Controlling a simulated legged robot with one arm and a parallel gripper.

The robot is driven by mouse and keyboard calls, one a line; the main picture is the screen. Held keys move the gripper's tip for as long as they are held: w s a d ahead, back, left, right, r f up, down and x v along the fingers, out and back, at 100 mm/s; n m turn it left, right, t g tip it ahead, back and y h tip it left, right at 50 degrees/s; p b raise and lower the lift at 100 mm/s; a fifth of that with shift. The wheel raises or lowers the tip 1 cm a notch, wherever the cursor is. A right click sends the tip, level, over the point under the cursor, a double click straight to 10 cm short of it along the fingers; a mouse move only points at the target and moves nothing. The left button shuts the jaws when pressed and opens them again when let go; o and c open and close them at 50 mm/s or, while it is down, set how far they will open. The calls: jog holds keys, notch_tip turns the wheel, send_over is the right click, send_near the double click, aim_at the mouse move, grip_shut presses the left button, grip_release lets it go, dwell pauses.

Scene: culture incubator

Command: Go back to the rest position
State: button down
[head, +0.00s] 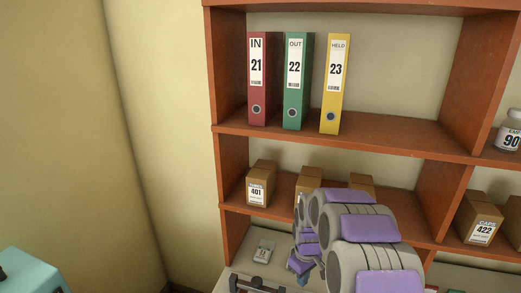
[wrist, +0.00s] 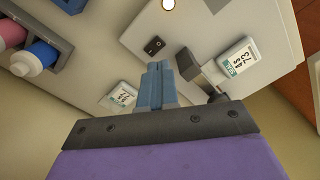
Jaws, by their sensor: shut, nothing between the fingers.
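My gripper (wrist: 161,70) shows in the wrist view with its two blue fingers together and nothing between them. It points toward a pale surface with a small black switch (wrist: 154,46) and a grey lever-like part (wrist: 190,68). In the head view my purple and grey arm reaches up from the lower right in front of the shelf. A bit of blue at the gripper end (head: 303,279) shows low beside the arm; the fingers are not clear there. The arm hides parts of the middle shelf's boxes.
A brown shelf (head: 385,134) holds red (head: 258,80), green (head: 297,80) and yellow (head: 335,85) binders, with cartons (head: 260,184) below. A white labelled device (head: 263,252) stands on a pale surface. A teal object (head: 30,272) is lower left. A rack (wrist: 62,45) holds pink and blue-capped items.

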jog(key=s+r+m, duration=0.2)
jog(key=s+r, duration=0.4)
jog(key=s, duration=0.4)
jog(key=s+r+m, duration=0.2)
jog(key=s+r, duration=0.5)
jog(key=s, duration=0.3)
jog(key=s+r+m+g+b, duration=0.1)
jog(key=s+m, duration=0.2)
jog(key=s, duration=1.6)
jog(key=shift+d+r+m+g+b, duration=0.15)
jog(key=shift+r+m+g+b, duration=0.15)
jog(key=shift+r+b, duration=0.05)
